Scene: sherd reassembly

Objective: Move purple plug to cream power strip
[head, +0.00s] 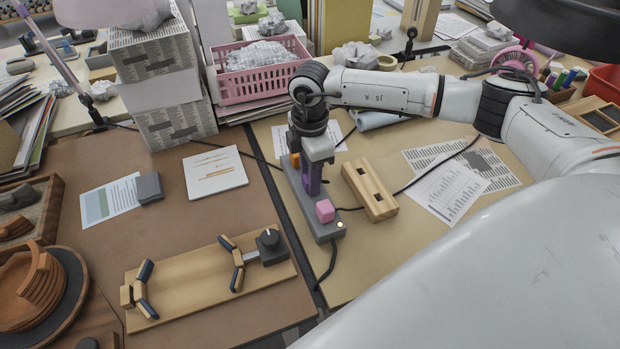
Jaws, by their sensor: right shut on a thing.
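My right gripper (312,164) points down over the grey power strip (329,229) and is shut on the purple plug (311,184). The purple plug is upright at the middle of the grey strip; I cannot tell whether it sits in a socket or just above one. A pink plug (325,210) stands on the near part of the grey strip, and an orange piece (295,160) shows at its far part. My left gripper is not in view.
A wooden board with clamps (190,300) lies to the left. Papers (450,188) lie to the right of the cream strip. A pink basket (262,88) stands behind. Dark cables run by both strips. The tan mat in front of the cream strip is clear.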

